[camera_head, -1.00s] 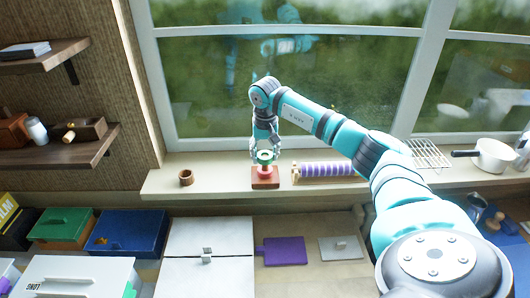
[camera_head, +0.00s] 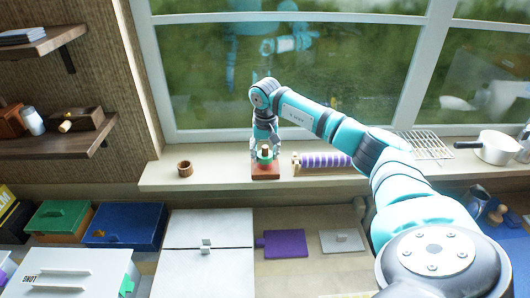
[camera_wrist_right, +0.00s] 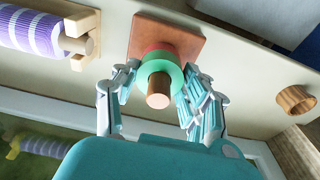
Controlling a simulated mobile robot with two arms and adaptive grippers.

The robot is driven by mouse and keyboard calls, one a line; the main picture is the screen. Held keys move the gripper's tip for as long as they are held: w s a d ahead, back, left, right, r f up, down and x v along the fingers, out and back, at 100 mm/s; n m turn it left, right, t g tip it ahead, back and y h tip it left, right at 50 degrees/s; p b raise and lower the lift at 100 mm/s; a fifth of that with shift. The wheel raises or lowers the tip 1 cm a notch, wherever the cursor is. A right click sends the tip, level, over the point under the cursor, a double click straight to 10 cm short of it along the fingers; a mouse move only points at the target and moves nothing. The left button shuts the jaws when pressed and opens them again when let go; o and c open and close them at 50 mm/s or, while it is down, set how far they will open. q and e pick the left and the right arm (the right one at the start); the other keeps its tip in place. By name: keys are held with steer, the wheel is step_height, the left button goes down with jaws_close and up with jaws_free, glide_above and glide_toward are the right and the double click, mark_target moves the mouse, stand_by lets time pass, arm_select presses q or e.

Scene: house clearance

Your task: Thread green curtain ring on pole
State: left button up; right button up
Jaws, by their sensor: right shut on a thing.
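The wooden pole (camera_wrist_right: 158,92) stands upright on a square red-brown base (camera_head: 265,171) on the window sill. The base also shows in the right wrist view (camera_wrist_right: 190,47). The green curtain ring (camera_wrist_right: 172,71) is around the pole, with the pole's end sticking out through it. It also shows in the head view (camera_head: 264,158). My left gripper is out of view.
A purple-striped roll (camera_head: 325,160) on a wooden holder lies right of the base. A small wooden cup (camera_head: 185,169) stands to the left. The window pane is close behind. A wire rack (camera_head: 424,145) and white pot (camera_head: 498,148) are farther right.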

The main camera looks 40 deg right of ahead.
steer(key=shift+f, duration=0.1)
stand_by(0.3)
steer(key=o, duration=1.2)
steer(key=shift+s+a+r+p, duration=0.1)
steer(key=shift+s+r+p, duration=0.05)
steer(key=shift+r+p, duration=0.95)
steer(key=shift+s+a+r+p, duration=0.1)
steer(key=shift+r+p, duration=0.6)
steer(key=shift+r, duration=0.75)
steer(key=shift+r, duration=0.1)
step_height(320, 180, up, 12)
steer(key=s, duration=0.1)
steer(key=shift+a, duration=0.45)
